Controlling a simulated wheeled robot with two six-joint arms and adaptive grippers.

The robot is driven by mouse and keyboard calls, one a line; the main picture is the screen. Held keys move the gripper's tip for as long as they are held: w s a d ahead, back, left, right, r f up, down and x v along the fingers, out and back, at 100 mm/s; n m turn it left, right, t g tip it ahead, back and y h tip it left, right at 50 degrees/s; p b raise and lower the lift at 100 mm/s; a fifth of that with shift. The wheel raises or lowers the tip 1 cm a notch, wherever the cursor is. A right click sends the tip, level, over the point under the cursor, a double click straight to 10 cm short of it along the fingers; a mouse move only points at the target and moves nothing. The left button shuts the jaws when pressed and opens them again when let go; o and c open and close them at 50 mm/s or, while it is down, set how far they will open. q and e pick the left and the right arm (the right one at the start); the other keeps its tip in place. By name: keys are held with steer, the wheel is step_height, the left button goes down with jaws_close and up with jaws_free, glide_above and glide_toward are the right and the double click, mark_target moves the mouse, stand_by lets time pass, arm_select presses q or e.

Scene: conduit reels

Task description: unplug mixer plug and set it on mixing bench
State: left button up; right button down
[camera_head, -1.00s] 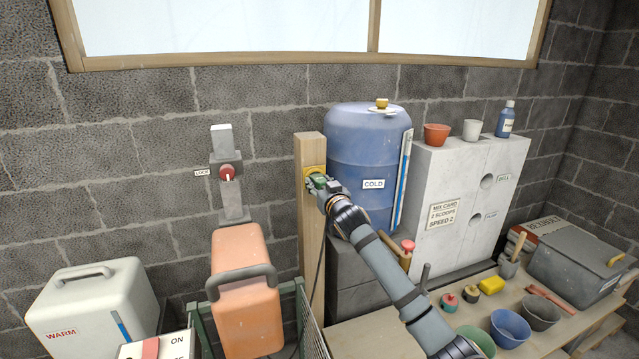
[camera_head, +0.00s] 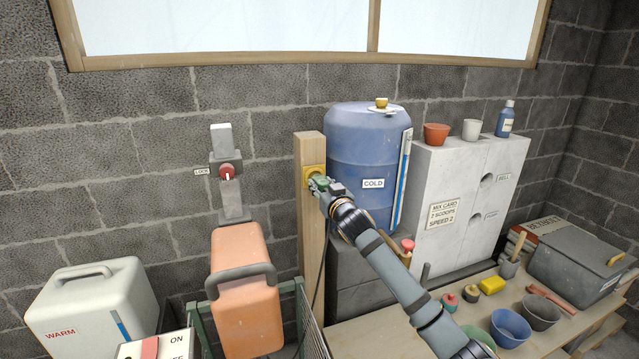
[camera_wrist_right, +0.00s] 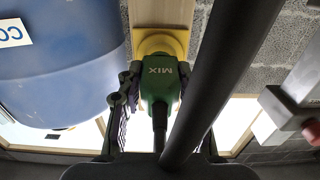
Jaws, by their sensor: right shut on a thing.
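My right gripper (camera_head: 321,186) is shut on the green plug marked MIX (camera_wrist_right: 160,80), at the wooden post (camera_head: 311,230). In the right wrist view a finger presses each side of the plug, and its dark cord runs away from its back end. The plug's front end lies over the yellow socket (camera_head: 312,172); I cannot tell whether its pins are still inside. The socket also shows in the right wrist view (camera_wrist_right: 161,43). The wooden mixing bench (camera_head: 350,338) is at the lower right. My left gripper is not in view.
The blue COLD barrel (camera_head: 362,140) stands close right of the post. An orange container (camera_head: 243,285) stands left of the post.

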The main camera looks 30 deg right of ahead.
mark_target(326, 190)
steer(key=shift+b+v, duration=0.65)
steer(key=shift+v, duration=1.25)
steer(key=shift+f, duration=0.15)
